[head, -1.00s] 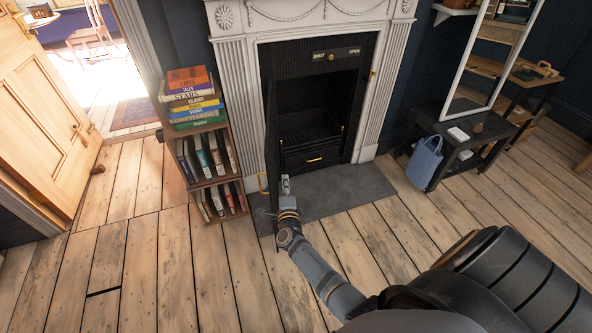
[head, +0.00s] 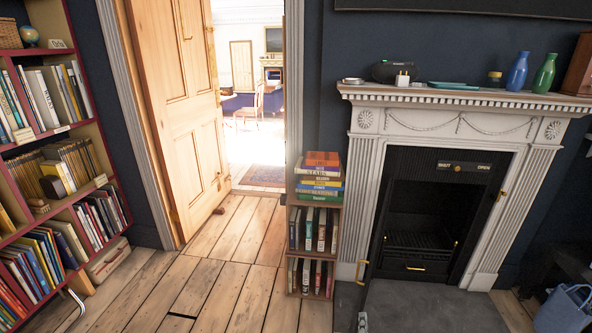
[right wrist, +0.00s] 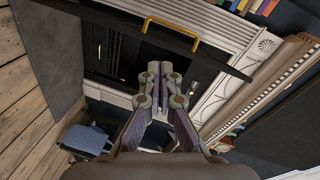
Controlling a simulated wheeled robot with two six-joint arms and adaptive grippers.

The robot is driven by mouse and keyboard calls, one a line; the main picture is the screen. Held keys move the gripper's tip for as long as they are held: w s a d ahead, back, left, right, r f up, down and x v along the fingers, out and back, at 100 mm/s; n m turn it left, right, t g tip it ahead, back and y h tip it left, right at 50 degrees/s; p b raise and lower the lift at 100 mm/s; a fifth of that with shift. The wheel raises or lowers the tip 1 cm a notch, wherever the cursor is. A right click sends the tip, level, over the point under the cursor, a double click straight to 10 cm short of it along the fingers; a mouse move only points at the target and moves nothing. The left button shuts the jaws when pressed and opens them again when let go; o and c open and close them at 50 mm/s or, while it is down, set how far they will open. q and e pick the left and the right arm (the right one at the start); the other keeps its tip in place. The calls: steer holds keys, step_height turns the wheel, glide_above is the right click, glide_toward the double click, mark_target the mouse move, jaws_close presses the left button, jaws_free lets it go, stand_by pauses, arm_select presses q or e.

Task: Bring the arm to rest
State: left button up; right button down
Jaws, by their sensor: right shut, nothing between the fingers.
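My right gripper (head: 362,322) shows only as a small grey tip at the bottom edge of the head view, below the brass handle (head: 362,272) of the fireplace door. The right wrist view shows its two fingers (right wrist: 160,72) together and empty. The dark door (head: 373,240) stands swung open, seen nearly edge-on. In the right wrist view the door (right wrist: 130,22) crosses the top of the picture, with its brass handle (right wrist: 172,30) just beyond the fingertips. I cannot judge the gap between them. My left gripper is out of view.
A small bookcase (head: 292,255) with books stands left of the white fireplace surround (head: 353,205). A grey hearth slab (head: 430,305) lies in front. A blue bag (head: 562,308) is at the lower right. Wooden floor (head: 215,290) is clear before the open room door (head: 185,120).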

steer(key=s+a+f+n+g+y, duration=0.15)
steer(key=s+f+n+g, duration=0.35)
steer(key=s+f, duration=0.55)
steer(key=s+f+n+g+y, duration=0.25)
steer(key=s+f+n, duration=0.45)
steer(key=s+f, duration=0.4)
steer(key=s+d+f+n+g, duration=0.3)
steer(key=s+f, duration=0.2)
steer(key=s, duration=0.6)
steer(key=s+d+f+n+g, duration=0.2)
steer(key=s+f+n+g, duration=0.15)
steer(key=s, duration=0.75)
steer(key=s+r+p, duration=0.3)
steer(key=r+p, duration=1)
steer(key=p, duration=0.2)
steer(key=shift+s+d, duration=0.15)
steer(key=shift+s, duration=0.25)
steer(key=shift+m, duration=0.25)
